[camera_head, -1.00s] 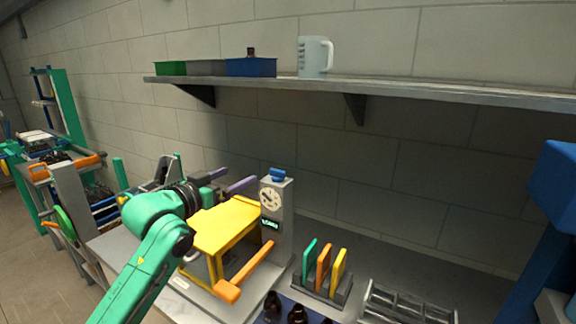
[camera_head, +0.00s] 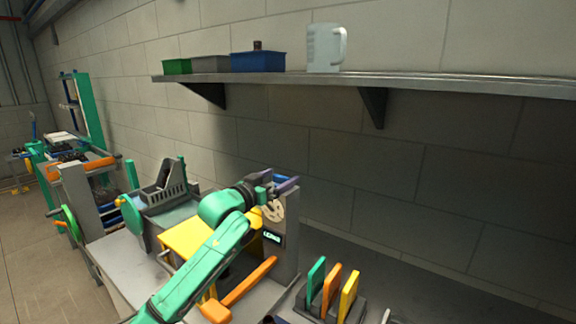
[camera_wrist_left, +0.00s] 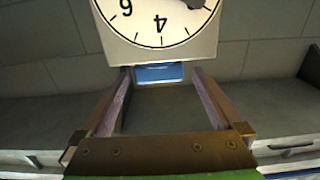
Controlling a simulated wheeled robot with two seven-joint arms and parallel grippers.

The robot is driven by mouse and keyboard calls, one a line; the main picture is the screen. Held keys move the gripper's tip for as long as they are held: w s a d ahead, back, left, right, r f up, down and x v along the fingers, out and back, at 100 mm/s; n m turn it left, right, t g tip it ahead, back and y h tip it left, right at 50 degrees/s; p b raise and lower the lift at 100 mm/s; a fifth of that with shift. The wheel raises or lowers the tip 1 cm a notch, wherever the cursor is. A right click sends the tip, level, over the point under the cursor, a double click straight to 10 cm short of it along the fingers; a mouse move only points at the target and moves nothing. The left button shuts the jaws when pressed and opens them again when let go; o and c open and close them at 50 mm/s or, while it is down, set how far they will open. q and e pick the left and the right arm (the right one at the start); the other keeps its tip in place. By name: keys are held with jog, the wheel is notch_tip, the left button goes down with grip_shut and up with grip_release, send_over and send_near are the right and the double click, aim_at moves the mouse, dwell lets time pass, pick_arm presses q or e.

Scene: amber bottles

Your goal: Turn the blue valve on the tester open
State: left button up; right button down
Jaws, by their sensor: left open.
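The tester is a grey post (camera_head: 287,256) with a round cream gauge (camera_head: 273,211) and a small lit green display (camera_head: 272,238). The blue valve (camera_wrist_left: 160,73) shows just past the gauge's edge, between my left fingertips. My left gripper (camera_head: 284,182) is at the top of the tester, its purple fingers open. In the left wrist view the gripper (camera_wrist_left: 162,75) has a finger on each side of the valve, with no clear contact. In the head view the gripper largely hides the valve. My right gripper is out of view.
A yellow frame (camera_head: 187,236) with an orange bar (camera_head: 250,281) stands before the tester. Green, orange and yellow plates (camera_head: 332,287) stand in a rack at right. A wall shelf (camera_head: 420,84) above holds bins (camera_head: 258,62) and a jug (camera_head: 325,48).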

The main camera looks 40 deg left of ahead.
pick_arm(q)
jog(key=w+p, duration=0.1)
jog(key=w, duration=0.3)
jog(key=shift+w+a, duration=0.2)
jog(key=shift+s, duration=0.1)
jog(key=c, duration=1.4)
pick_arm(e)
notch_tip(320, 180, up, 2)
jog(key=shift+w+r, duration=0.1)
